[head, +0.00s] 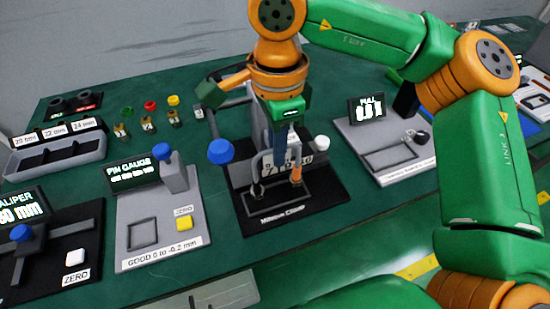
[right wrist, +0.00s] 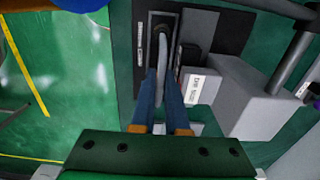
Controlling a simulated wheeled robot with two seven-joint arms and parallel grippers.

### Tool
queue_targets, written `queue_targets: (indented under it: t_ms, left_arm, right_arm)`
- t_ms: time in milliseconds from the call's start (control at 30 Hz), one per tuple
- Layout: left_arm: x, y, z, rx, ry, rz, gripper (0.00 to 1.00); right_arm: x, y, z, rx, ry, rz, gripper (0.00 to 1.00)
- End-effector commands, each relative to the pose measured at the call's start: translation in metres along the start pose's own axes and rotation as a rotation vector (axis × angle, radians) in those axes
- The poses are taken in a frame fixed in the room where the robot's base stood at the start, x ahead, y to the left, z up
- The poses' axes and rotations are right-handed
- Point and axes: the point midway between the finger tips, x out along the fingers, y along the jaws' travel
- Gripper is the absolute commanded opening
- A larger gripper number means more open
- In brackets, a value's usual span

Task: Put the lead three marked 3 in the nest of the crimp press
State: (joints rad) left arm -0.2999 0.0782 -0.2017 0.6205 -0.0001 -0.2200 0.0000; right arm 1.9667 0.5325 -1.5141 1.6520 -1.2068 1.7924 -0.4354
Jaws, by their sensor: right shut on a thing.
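My right gripper (head: 284,160) reaches down from above over the crimp press (head: 320,194), its blue fingers in front of the press body. In the right wrist view, the fingers (right wrist: 162,75) are shut on a slim, pale grey lead (right wrist: 163,63), seen nearly edge-on. In the head view the lead (head: 265,158) looks like a grey loop with a dark end hanging low above the black press base. I cannot read a 3 on it. The nest is partly hidden, and I cannot tell whether the lead touches it. My left gripper is not in view.
A blue knob (head: 221,151) stands left of the press. The pin gauge (head: 145,210) is to the left and the pull tester (head: 385,150) to the right. Several small coloured pieces (head: 150,105) stand behind. A grey compartment tray (head: 58,152) is at far left.

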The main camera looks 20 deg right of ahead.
Motion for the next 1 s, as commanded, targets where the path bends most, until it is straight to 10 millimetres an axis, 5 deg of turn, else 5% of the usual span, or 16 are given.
queue_targets:
  t_ms: [200, 533, 600, 667, 1000]
  left_arm:
    - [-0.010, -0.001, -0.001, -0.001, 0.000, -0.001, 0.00]
    - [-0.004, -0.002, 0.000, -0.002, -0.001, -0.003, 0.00]
    - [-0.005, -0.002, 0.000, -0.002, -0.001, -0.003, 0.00]
    - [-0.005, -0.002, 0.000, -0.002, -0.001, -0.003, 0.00]
    - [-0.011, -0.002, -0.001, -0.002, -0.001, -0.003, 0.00]
  right_arm:
    - [0.032, -0.001, 0.002, 0.000, -0.001, 0.001, 0.00]
    - [0.038, -0.001, 0.002, 0.001, -0.001, 0.000, 0.00]
    - [0.036, -0.001, 0.002, 0.001, -0.001, 0.000, 0.28]
    - [0.036, -0.001, 0.002, 0.001, -0.001, 0.000, 0.42]
    - [0.030, -0.001, 0.002, 0.001, 0.000, 0.000, 0.42]
